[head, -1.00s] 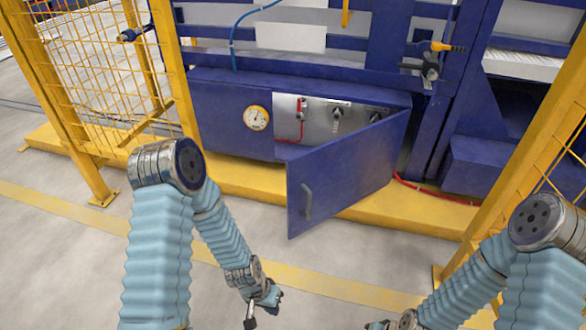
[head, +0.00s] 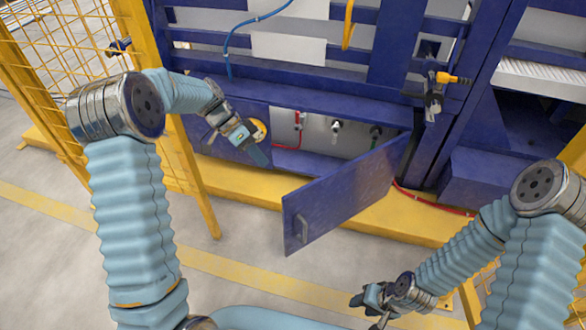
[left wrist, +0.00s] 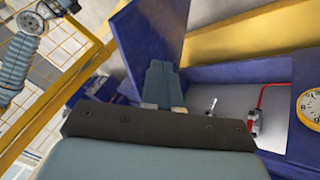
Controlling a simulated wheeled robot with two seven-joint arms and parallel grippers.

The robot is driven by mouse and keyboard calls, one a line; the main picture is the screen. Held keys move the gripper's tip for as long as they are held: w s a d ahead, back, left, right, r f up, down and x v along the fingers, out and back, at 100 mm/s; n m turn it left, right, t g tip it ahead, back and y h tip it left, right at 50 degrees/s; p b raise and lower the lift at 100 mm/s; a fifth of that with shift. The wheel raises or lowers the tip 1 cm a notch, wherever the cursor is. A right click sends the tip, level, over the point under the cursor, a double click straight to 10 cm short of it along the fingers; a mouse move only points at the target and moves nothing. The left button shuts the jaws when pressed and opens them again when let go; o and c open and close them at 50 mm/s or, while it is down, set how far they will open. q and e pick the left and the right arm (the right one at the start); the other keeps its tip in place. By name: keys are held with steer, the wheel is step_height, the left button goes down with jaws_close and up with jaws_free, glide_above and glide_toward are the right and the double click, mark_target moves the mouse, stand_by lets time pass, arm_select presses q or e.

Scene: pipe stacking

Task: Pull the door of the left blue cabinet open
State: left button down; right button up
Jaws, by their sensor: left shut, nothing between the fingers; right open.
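The blue cabinet (head: 285,97) has its door (head: 345,190) standing well open, swung outward from its right side. The door's grey handle (head: 302,228) is near its free left edge, with no gripper on it. My left gripper (head: 258,153) is shut and empty in front of the cabinet, by the yellow-rimmed gauge (head: 260,130) left of the opening. Its closed fingers show in the left wrist view (left wrist: 160,84), in front of the blue door panel (left wrist: 150,35); contact cannot be told. My right gripper (head: 368,302) is open and empty, low at the front, below the door.
Inside the cabinet are valves (head: 336,126) and a red hose (head: 290,147). A yellow base beam (head: 245,187) runs below. A yellow mesh fence (head: 65,80) stands at the left. A red hose (head: 430,200) lies at the right. The floor in front is clear.

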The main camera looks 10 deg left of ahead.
arm_select(q)
steer(key=s+d+f+p, duration=0.1)
steer(key=s+d+f, duration=0.1)
steer(key=d+f, duration=0.5)
steer(key=shift+s+d+f, duration=0.3)
steer(key=shift+s+d, duration=0.05)
steer(key=shift+d, duration=0.6)
